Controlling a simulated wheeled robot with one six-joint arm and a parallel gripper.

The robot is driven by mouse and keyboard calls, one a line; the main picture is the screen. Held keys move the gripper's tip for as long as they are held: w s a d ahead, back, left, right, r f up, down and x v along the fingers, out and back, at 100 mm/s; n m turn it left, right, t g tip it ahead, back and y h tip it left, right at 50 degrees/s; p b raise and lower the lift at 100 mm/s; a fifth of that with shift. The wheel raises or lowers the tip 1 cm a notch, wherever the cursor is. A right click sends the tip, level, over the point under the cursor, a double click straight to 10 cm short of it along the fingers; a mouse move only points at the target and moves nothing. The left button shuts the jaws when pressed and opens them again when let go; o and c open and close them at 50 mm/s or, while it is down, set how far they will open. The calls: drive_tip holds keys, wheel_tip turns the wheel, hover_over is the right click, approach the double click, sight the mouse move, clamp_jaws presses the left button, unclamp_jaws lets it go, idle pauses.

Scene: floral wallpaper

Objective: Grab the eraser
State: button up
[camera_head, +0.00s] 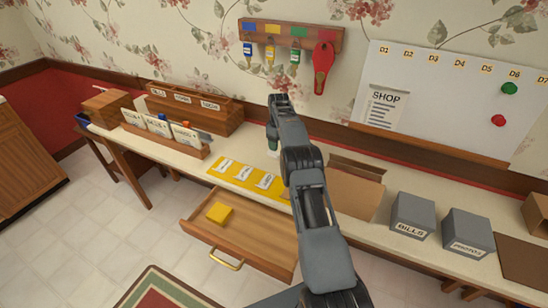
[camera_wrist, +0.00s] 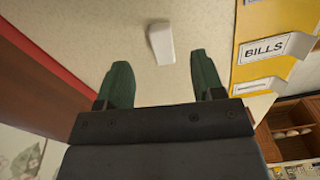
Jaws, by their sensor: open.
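A small white block (camera_wrist: 161,43), which looks like the eraser, lies on the pale desk top in the wrist view. I do not make it out in the head view, where my arm covers part of the desk. My gripper (camera_wrist: 162,75) has green fingers spread apart with nothing between them. The white block lies just beyond the fingertips, between their lines, slightly toward the right finger. In the head view my gripper (camera_head: 273,142) is over the back of the desk.
A yellow strip with labels (camera_head: 245,177) lies beside the gripper. An open drawer (camera_head: 245,240) holds a yellow block (camera_head: 219,214). A wooden letter rack (camera_head: 195,108) stands left; grey boxes (camera_head: 413,213) stand right. The wall with a key rack (camera_head: 290,34) rises behind.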

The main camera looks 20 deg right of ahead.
sight(278, 155)
drive_tip(key=shift+f+p, duration=0.5)
drive_tip(key=shift+f, duration=2.9)
drive_tip(key=shift+c, duration=0.2)
drive_tip(key=c, duration=1)
drive_tip(key=shift+o, duration=0.2)
drive_tip(key=shift+r, duration=0.15)
